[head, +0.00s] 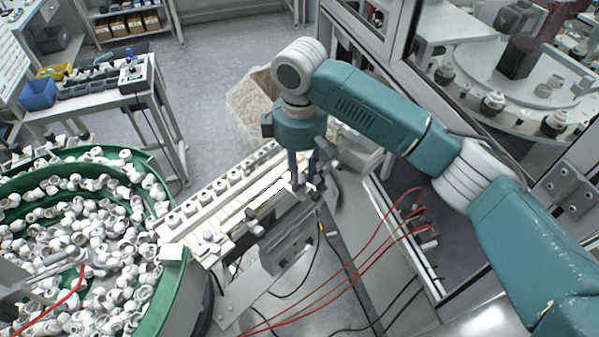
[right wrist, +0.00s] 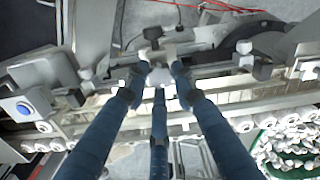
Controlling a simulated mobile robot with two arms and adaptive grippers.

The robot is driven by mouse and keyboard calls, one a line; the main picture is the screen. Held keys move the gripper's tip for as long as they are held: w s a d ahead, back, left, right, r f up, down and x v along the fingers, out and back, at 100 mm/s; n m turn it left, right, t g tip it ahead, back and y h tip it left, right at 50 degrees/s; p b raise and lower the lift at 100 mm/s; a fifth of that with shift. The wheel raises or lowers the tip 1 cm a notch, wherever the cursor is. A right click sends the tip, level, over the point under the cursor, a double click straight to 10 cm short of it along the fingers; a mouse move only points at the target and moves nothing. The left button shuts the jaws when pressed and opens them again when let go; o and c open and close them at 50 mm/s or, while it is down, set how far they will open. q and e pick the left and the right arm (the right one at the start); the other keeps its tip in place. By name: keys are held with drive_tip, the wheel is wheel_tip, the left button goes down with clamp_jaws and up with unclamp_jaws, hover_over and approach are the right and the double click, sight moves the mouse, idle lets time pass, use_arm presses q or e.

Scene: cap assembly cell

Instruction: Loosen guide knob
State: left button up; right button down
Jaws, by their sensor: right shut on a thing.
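My right gripper (head: 304,185) reaches down onto the guide rail at the far end of the feed track (head: 222,205). In the right wrist view its blue fingers (right wrist: 160,80) close in around a pale guide knob (right wrist: 160,74), and they are shut on it. In the head view the fingers mostly hide this knob. I cannot tell how far the held knob is turned. My left gripper is not in view.
A green bowl feeder (head: 150,160) full of white caps stands at the left. Red hoses (head: 375,240) and black cables run beside the track. A glazed machine frame (head: 402,60) is close to my right arm. Open floor (head: 220,60) lies behind.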

sight(302, 178)
drive_tip(key=shift+r+n, duration=0.1)
drive_tip(key=shift+n, duration=2.1)
drive_tip(key=c, duration=1.4)
unclamp_jaws()
drive_tip(key=shift+d, duration=0.1)
drive_tip(key=shift+c, duration=0.2)
wheel_tip(302, 178, up, 12)
drive_tip(key=shift+d, duration=0.1)
